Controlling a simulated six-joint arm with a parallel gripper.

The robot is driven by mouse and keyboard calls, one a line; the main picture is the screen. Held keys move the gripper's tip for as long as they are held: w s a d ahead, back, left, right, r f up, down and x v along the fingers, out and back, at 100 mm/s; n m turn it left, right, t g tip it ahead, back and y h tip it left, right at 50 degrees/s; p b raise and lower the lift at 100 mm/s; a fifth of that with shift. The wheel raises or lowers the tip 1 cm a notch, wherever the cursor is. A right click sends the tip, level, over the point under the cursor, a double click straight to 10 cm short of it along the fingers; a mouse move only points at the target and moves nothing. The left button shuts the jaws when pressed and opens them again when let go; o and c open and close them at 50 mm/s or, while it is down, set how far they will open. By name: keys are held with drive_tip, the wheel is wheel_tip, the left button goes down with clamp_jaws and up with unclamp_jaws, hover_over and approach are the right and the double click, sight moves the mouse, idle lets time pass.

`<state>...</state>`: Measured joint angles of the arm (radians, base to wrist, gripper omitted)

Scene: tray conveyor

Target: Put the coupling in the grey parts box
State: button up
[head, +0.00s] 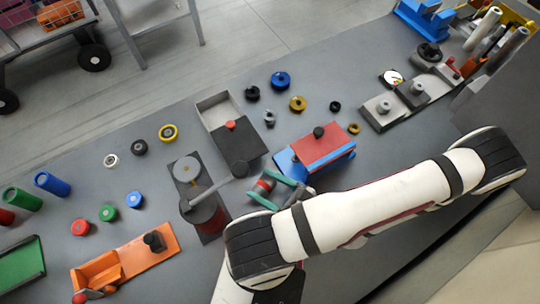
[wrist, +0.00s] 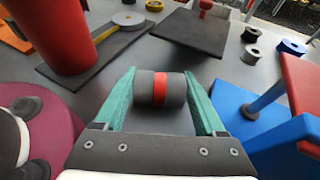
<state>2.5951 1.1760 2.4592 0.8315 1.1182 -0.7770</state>
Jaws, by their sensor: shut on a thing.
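The coupling (wrist: 145,88), a dark grey cylinder with a red band round its middle, lies crosswise between the green fingers of my gripper (wrist: 161,90). The fingers are shut on its two ends. In the head view my gripper (head: 276,190) is at the near side of the table, the coupling (head: 264,186) partly hidden between its fingers. The grey parts box (head: 207,103) stands beyond it, up and to the left. Its far part is open and looks empty; a dark lid (head: 236,155) with a red knob covers the near part.
A dark stand (head: 184,190) with a lever and red cylinder is just left of my gripper. A blue box with a red top (head: 320,147) is just right. Several small rings lie behind. An orange holder (head: 136,257) is at the near left.

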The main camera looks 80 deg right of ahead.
drive_tip(key=o, duration=1.5)
drive_tip(key=shift+f, duration=0.1)
drive_tip(key=shift+o, duration=0.2)
drive_tip(key=shift+v, duration=3.8)
drive_tip(key=shift+d, duration=0.1)
drive_tip(key=shift+c, duration=0.2)
